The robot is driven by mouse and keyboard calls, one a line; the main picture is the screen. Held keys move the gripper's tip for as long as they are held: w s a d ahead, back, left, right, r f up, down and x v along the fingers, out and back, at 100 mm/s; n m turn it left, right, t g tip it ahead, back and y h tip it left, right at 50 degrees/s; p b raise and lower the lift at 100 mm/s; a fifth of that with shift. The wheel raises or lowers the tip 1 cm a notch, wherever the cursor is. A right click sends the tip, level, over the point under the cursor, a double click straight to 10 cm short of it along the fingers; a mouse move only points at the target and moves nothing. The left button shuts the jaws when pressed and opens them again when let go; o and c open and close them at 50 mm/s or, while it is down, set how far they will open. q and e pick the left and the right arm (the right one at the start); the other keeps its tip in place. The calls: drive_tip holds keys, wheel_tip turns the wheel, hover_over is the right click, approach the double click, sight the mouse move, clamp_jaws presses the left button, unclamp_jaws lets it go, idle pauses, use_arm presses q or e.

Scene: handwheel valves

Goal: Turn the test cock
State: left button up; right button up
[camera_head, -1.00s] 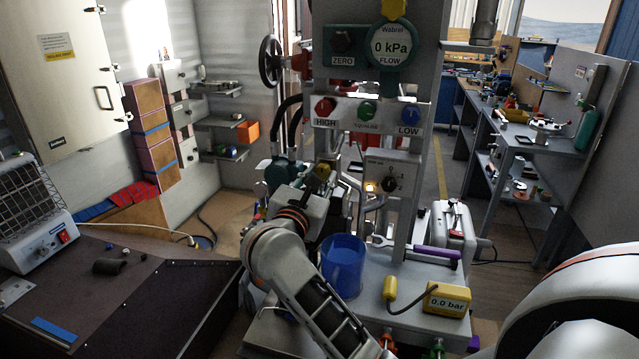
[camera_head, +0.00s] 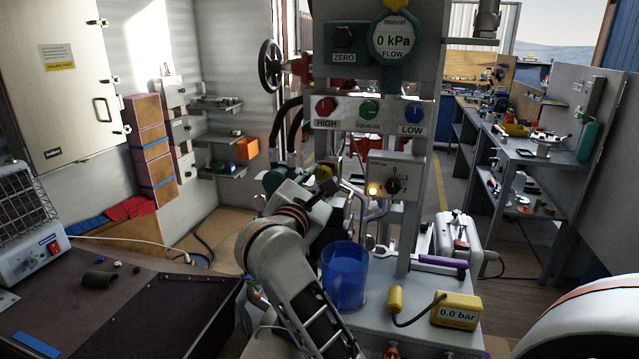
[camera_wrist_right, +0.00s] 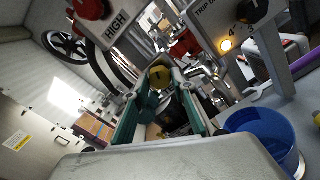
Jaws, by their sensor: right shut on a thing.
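A small yellow part (camera_wrist_right: 160,76), which looks like the test cock's handle, sits between the fingers of my right gripper (camera_wrist_right: 163,88) in the right wrist view. The gripper is shut on it; its green fingers lie on both sides. In the head view the right gripper (camera_head: 322,183) reaches the pipework below the red HIGH knob (camera_head: 325,106), and a yellow part (camera_head: 323,172) shows at its tip. The cock's body and its exact angle are mostly hidden by the gripper and wrist. My left gripper is not in view.
A blue cup (camera_head: 345,275) stands just right of my right forearm. A yellow 0.0 bar gauge (camera_head: 456,311) lies on the stand's base. The flow gauge (camera_head: 393,41) reads 0 kPa. A switch box (camera_head: 393,186) with a lit lamp is right of the gripper.

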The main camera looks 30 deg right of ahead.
drive_tip(key=o, duration=0.8)
drive_tip(key=shift+s+a, duration=0.15)
drive_tip(key=shift+v, duration=0.8)
